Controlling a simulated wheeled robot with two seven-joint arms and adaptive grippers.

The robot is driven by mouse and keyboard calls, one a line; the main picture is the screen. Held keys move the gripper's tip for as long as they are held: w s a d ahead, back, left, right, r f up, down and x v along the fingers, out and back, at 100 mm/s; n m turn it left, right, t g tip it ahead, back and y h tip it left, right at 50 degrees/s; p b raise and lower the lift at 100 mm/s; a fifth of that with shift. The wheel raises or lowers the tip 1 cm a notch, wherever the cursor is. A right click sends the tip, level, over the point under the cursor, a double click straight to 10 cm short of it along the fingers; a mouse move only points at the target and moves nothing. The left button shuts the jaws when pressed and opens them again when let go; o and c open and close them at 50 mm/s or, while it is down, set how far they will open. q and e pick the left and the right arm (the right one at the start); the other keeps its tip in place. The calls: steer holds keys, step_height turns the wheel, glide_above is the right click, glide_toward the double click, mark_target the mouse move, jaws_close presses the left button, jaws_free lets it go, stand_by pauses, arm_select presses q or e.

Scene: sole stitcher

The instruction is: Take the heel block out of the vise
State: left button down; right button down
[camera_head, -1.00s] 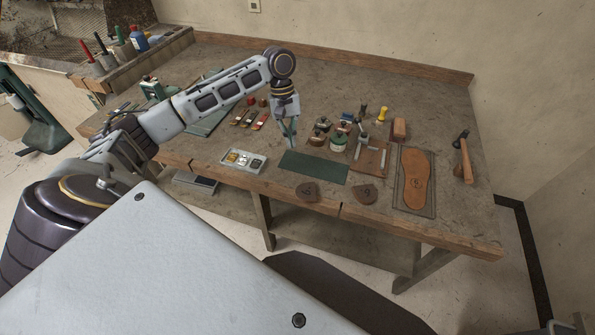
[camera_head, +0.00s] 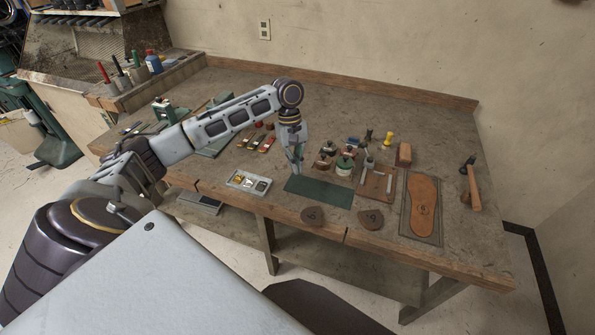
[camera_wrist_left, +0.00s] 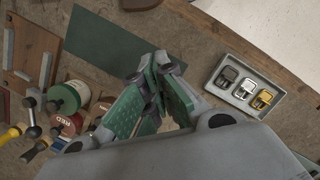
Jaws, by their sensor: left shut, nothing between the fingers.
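My left gripper (camera_head: 298,170) points down over the bench, beside the left end of a dark green mat and well to the right of that device. In the left wrist view its green fingers (camera_wrist_left: 157,65) come together at the tips with nothing between them. The wrist view shows neither vise nor heel block. My right gripper is not in view.
The green mat (camera_head: 318,192) lies by the front edge. A tray of buckles (camera_head: 248,182) is left of it. Several jars (camera_head: 345,165), a brown sole (camera_head: 424,205) and a hammer (camera_head: 471,185) lie to the right. The back of the bench is clear.

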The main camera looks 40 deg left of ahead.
mark_target(304, 204)
arm_select(q)
steer(key=x, duration=0.8)
steer(key=shift+f, duration=0.2)
steer(key=s+d, duration=0.2)
steer(key=shift+d+f, duration=0.3)
steer(key=shift+d, duration=0.1)
steer(key=shift+s+d, duration=0.15)
steer(key=shift+d, duration=0.15)
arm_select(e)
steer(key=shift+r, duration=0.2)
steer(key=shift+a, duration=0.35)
arm_select(q)
steer(key=shift+p, duration=0.3)
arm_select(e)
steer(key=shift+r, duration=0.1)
